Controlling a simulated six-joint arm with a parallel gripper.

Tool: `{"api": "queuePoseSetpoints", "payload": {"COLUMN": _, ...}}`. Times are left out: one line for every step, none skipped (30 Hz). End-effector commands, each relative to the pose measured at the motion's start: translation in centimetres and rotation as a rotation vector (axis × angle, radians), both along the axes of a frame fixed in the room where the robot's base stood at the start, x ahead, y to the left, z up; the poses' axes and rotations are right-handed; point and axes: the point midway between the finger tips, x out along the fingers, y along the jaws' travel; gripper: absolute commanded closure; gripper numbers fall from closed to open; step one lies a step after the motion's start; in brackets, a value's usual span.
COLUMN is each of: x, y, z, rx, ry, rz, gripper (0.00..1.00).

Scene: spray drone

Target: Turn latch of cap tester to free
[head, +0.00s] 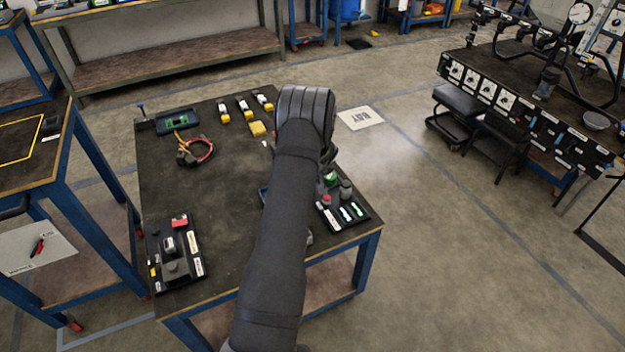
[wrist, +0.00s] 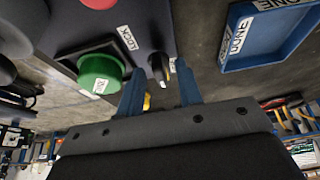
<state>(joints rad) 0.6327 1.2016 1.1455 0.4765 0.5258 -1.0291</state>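The cap tester (wrist: 140,22) is a dark box in the wrist view, with a "LOCK" label (wrist: 126,37). A green round cap (wrist: 100,73) sits in a black square holder on it. A small dark latch with a white pointer (wrist: 164,84) shows at the box's edge. My gripper (wrist: 162,80) has two blue fingers, standing apart on either side of the latch. Contact with the latch cannot be made out. In the head view the tester, with its green part (head: 331,179), is partly hidden by my arm, which also hides my gripper.
A blue tray labelled "DONE" (wrist: 262,35) lies right of the fingers in the wrist view. A red button (wrist: 98,3) is at the top edge. In the head view, another dark panel (head: 180,268) sits at the table's left front. The middle of the table is mostly clear.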

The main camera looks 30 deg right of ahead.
Motion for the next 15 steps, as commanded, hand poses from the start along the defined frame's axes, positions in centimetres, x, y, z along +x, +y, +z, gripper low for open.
{"api": "queuePoseSetpoints", "payload": {"x": 0.0, "y": 0.0, "z": 0.1, "rx": 0.000, "ry": -0.001, "rz": 0.000, "gripper": 0.67}}
{"api": "queuePoseSetpoints", "payload": {"x": 0.0, "y": 0.0, "z": 0.1, "rx": 0.000, "ry": -0.001, "rz": 0.000, "gripper": 0.67}}
{"api": "queuePoseSetpoints", "payload": {"x": -0.1, "y": 0.0, "z": 0.3, "rx": 0.000, "ry": -0.001, "rz": 0.000, "gripper": 0.67}}
{"api": "queuePoseSetpoints", "payload": {"x": -0.1, "y": 0.0, "z": 0.4, "rx": -0.001, "ry": -0.001, "rz": 0.000, "gripper": 0.67}}
{"api": "queuePoseSetpoints", "payload": {"x": -0.2, "y": 0.0, "z": 0.7, "rx": -0.001, "ry": -0.001, "rz": 0.000, "gripper": 0.67}}
{"api": "queuePoseSetpoints", "payload": {"x": -0.3, "y": -0.1, "z": 1.1, "rx": -0.001, "ry": -0.002, "rz": 0.000, "gripper": 0.67}}
{"api": "queuePoseSetpoints", "payload": {"x": -0.4, "y": -0.1, "z": 1.5, "rx": -0.002, "ry": -0.002, "rz": -0.001, "gripper": 0.67}}
{"api": "queuePoseSetpoints", "payload": {"x": -0.6, "y": -0.1, "z": 1.9, "rx": -0.002, "ry": -0.002, "rz": -0.001, "gripper": 0.67}}
{"api": "queuePoseSetpoints", "payload": {"x": -0.9, "y": -0.1, "z": 2.4, "rx": -0.001, "ry": -0.002, "rz": 0.000, "gripper": 0.67}}
{"api": "queuePoseSetpoints", "payload": {"x": -1.1, "y": -0.1, "z": 3.0, "rx": -0.002, "ry": -0.002, "rz": -0.001, "gripper": 0.67}}
{"api": "queuePoseSetpoints", "payload": {"x": -1.3, "y": -0.1, "z": 3.5, "rx": -0.001, "ry": -0.002, "rz": 0.000, "gripper": 0.67}}
{"api": "queuePoseSetpoints", "payload": {"x": -1.6, "y": -0.1, "z": 4.3, "rx": -0.001, "ry": -0.002, "rz": 0.000, "gripper": 0.67}}
{"api": "queuePoseSetpoints", "payload": {"x": -1.8, "y": -0.1, "z": 4.8, "rx": -0.002, "ry": -0.002, "rz": -0.001, "gripper": 0.67}}
{"api": "queuePoseSetpoints", "payload": {"x": -2.1, "y": -0.1, "z": 5.4, "rx": -0.002, "ry": -0.003, "rz": -0.001, "gripper": 0.67}}
{"api": "queuePoseSetpoints", "payload": {"x": -2.4, "y": -0.1, "z": 6.1, "rx": -0.002, "ry": -0.002, "rz": -0.001, "gripper": 0.67}}
